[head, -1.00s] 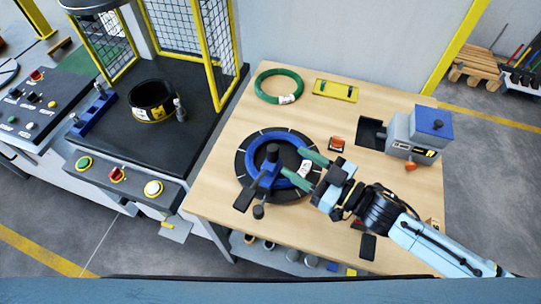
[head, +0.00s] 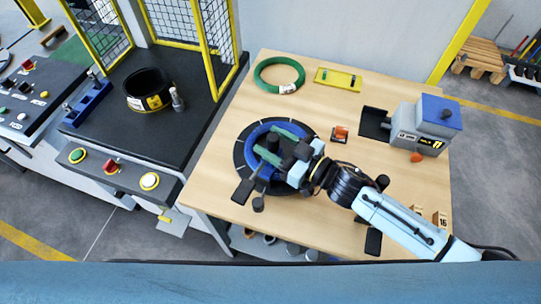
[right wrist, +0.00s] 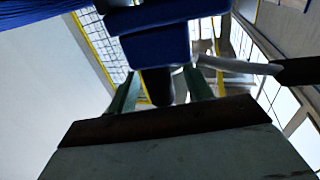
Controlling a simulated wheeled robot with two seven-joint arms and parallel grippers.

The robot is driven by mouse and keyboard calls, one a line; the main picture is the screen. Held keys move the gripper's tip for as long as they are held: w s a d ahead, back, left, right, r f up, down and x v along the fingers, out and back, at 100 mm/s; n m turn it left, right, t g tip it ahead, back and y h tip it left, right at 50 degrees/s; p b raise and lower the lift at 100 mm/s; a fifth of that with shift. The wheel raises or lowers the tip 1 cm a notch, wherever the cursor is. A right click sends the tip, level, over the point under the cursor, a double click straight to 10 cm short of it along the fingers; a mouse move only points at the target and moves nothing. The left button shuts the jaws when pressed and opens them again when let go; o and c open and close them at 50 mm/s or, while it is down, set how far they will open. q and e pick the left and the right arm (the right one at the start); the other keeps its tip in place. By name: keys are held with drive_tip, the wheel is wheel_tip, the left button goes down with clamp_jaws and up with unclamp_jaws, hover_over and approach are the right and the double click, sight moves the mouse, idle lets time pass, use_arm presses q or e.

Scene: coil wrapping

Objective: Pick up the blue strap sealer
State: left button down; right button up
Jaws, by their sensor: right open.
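The blue strap sealer (head: 262,172) sits on the round black turntable (head: 243,155) at the blue ring-shaped coil (head: 250,133). It has a black knob on top and a black lever at its lower left. My right gripper (head: 273,142) has its green fingers apart, reaching over the turntable on either side of the sealer's knob. In the right wrist view, blue blocks of the sealer (right wrist: 155,52) and a dark cylinder show between the open green fingers (right wrist: 158,90). Contact cannot be told. The arm hides part of the coil. My left gripper is out of view.
A green coil (head: 259,80) and a yellow tray (head: 338,85) lie at the back of the wooden table (head: 225,195). A grey machine with a blue top (head: 425,125) and a small orange-topped item (head: 340,132) stand to the right. A caged station is at left.

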clamp_jaws()
idle(0.3)
drive_tip(key=shift+r, duration=0.15)
